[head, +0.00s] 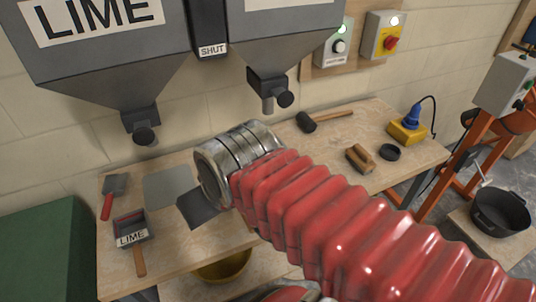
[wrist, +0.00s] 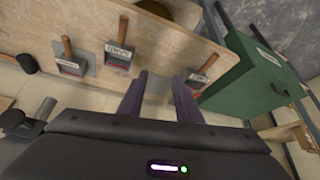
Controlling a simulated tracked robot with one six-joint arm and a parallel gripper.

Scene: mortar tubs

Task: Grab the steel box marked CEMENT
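I cannot make out the word CEMENT in either view. In the wrist view, a steel box with a wooden handle and a white label (wrist: 118,53) stands left of my fingers; its label is too small to read surely. Another handled box (wrist: 68,66) stands further left. A third labelled one (wrist: 203,72) is to the right, near the green cabinet. In the head view, a steel box marked LIME (head: 131,232) lies at the bench's left. My gripper (wrist: 160,76) is open, its two dark fingers apart with nothing seen between them. My red-sleeved arm hides it in the head view.
Two hoppers, the left marked LIME (head: 95,60), hang above the bench (head: 270,222). A red-handled trowel (head: 110,195), a mallet (head: 308,122), a brush (head: 361,157) and a yellow box (head: 408,132) lie on it. The green cabinet (head: 40,250) is at left.

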